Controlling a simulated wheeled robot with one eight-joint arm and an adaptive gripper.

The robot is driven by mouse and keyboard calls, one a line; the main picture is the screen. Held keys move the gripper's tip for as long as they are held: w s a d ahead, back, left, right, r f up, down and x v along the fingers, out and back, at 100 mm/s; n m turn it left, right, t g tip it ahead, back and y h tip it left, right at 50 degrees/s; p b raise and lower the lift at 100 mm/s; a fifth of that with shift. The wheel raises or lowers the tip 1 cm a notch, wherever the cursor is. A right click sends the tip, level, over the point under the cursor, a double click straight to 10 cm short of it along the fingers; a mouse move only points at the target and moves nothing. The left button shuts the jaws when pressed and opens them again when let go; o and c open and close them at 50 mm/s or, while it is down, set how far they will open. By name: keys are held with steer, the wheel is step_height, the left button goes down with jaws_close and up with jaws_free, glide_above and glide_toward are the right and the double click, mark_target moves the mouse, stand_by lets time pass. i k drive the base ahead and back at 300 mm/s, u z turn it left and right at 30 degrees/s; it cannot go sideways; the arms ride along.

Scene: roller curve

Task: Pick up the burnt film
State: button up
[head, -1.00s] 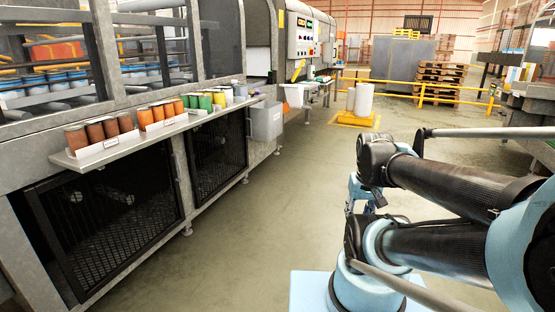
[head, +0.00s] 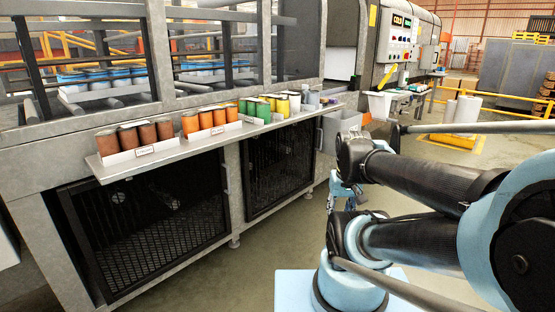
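I cannot make out any burnt film in the head view. Cans with blue film or caps (head: 100,76) stand on rollers behind the machine's bars, too small to tell any burning. My gripper (head: 345,203) hangs below the dark wrist at the end of my arm, in front of the machine and right of its mesh doors. It is small and partly hidden by my arm, and its fingers are not clear. I see nothing held in it.
A metal shelf (head: 196,142) along the grey machine holds brown, orange, green, yellow and grey cans. A grey bin (head: 341,128) hangs at its far end. White rolls (head: 462,109) stand on a yellow base at back right. Bare floor (head: 255,262) lies before the machine.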

mark_target(308, 99)
steer(key=u, duration=0.05)
steer(key=i, duration=0.1)
steer(key=k, duration=0.5)
steer(key=z, duration=0.6)
steer(key=i, duration=1.6)
steer(key=u, duration=0.65)
steer(key=i, duration=0.45)
steer(key=u, duration=0.25)
